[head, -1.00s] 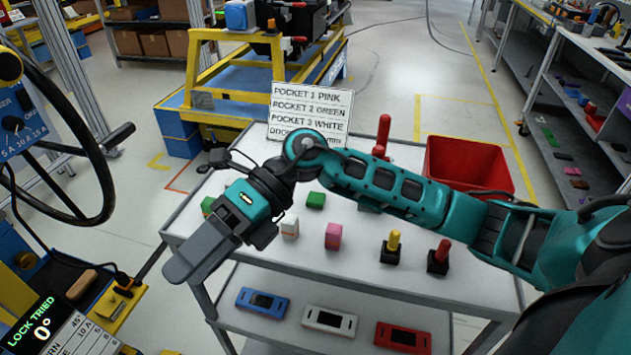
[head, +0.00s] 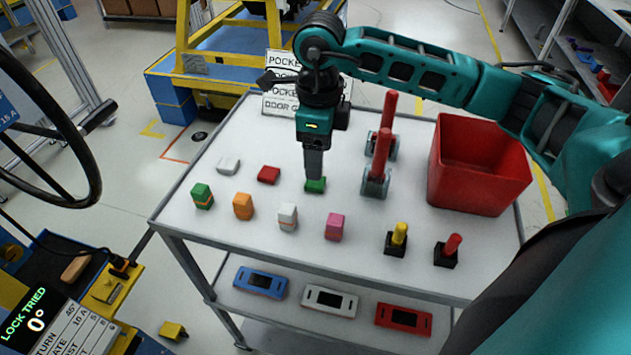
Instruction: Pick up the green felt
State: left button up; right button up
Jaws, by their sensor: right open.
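A small green felt piece (head: 316,186) lies on the top of the white cart (head: 270,130), in the back row beside a red piece. My right gripper (head: 314,172) points straight down over it, with the fingertips at or just above its top. The fingers are open but overlap edge-on here and hide part of the green piece; I cannot tell whether they touch it. My left gripper is out of view.
White (head: 228,166) and red (head: 268,175) flat pieces lie left of the gripper. Orange, white and pink blocks stand in front. Red-handled tools (head: 380,165) and a red bin (head: 478,165) stand to the right. Yellow- and red-topped black pieces sit near the front edge.

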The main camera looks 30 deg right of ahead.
aim_at(315, 184)
jog(key=f, duration=0.4)
jog(key=a+f, duration=0.1)
jog(key=shift+w+f, duration=0.25)
jog(key=shift+f, duration=0.15)
jog(key=c, duration=1.1)
jog(key=shift+r, duration=0.2)
